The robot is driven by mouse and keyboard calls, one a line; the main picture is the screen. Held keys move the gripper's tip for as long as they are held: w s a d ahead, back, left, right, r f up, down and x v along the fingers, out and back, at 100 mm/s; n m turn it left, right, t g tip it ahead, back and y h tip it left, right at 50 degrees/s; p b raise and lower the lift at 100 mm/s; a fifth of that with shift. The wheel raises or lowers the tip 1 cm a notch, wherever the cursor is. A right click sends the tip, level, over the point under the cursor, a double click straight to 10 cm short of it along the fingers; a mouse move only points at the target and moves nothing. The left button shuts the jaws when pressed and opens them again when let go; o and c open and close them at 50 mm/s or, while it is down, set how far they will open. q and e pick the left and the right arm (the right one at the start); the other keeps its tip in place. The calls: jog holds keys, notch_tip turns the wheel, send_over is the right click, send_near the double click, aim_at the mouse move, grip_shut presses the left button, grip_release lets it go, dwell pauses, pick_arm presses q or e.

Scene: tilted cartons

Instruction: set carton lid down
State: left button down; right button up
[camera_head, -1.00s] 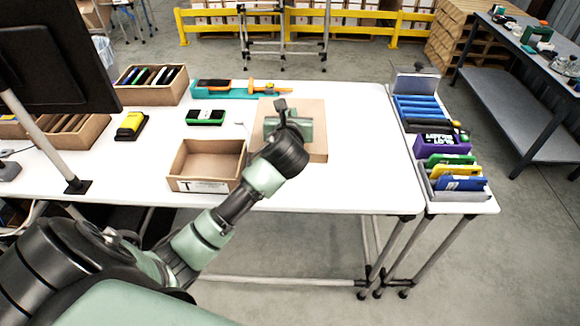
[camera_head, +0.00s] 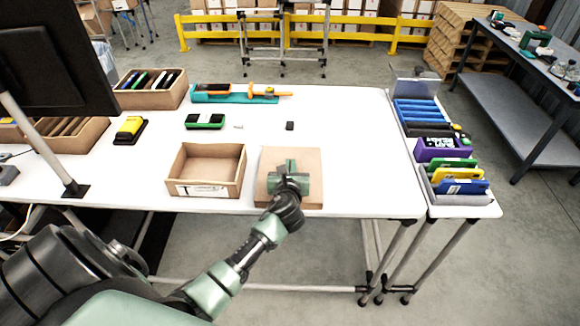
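The carton lid (camera_head: 308,159) is a flat, square brown cardboard piece right of the open carton, near the table's front edge. My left gripper (camera_head: 288,172) is over the middle of the lid; its fingers are largely hidden, but the lid has travelled with it, so it appears shut on the lid. I cannot tell whether the lid touches the table. The open carton (camera_head: 207,190) stands empty and lidless, with a white label on its front. A narrow gap separates it from the lid. My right gripper is not in view.
The white table (camera_head: 350,135) is clear right of the lid. Behind are a small black object (camera_head: 290,126), a green-and-black device (camera_head: 205,121) and a teal tray (camera_head: 235,95) with tools. A yellow device (camera_head: 130,128) lies left. Bins with colourful items stand right.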

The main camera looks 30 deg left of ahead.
pick_arm(q)
jog(key=c, duration=1.6)
grip_release()
jog(key=shift+r, duration=0.1)
jog(key=v, duration=1.2)
